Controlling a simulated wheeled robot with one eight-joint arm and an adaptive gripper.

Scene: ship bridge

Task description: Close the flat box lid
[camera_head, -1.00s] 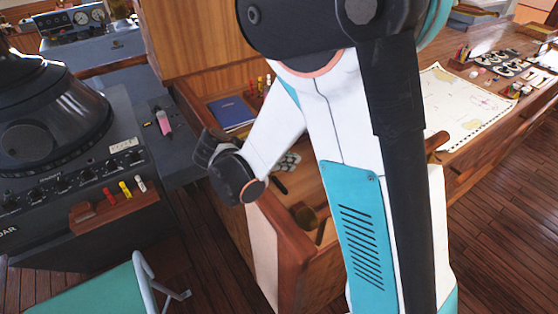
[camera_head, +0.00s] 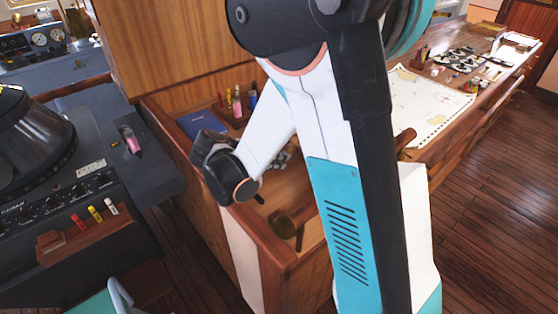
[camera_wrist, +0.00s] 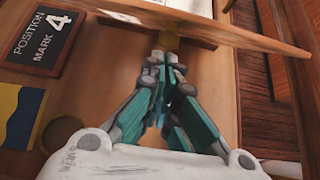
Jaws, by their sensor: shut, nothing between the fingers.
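I cannot clearly make out a flat box or its lid in either view. In the wrist view, my gripper (camera_wrist: 166,78) has its teal fingers together and empty, over a brown wooden surface (camera_wrist: 105,85). A small brass-coloured round piece (camera_wrist: 168,41) shows just beyond the fingertips. A long wooden board edge (camera_wrist: 215,36) crosses the top of that view; I cannot tell whether it belongs to a lid. In the head view, my dark wrist (camera_head: 222,170) is over the left part of the wooden desk, and the fingers are hidden.
A "Position Mark 4" plate (camera_wrist: 39,40), a blue-yellow piece (camera_wrist: 20,115) and a round brass item (camera_wrist: 62,132) lie left of the fingers. The desk has a raised wooden rim (camera_head: 272,243), a blue notebook (camera_head: 203,121) and a chart (camera_head: 432,105). A radar console (camera_head: 60,200) stands left.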

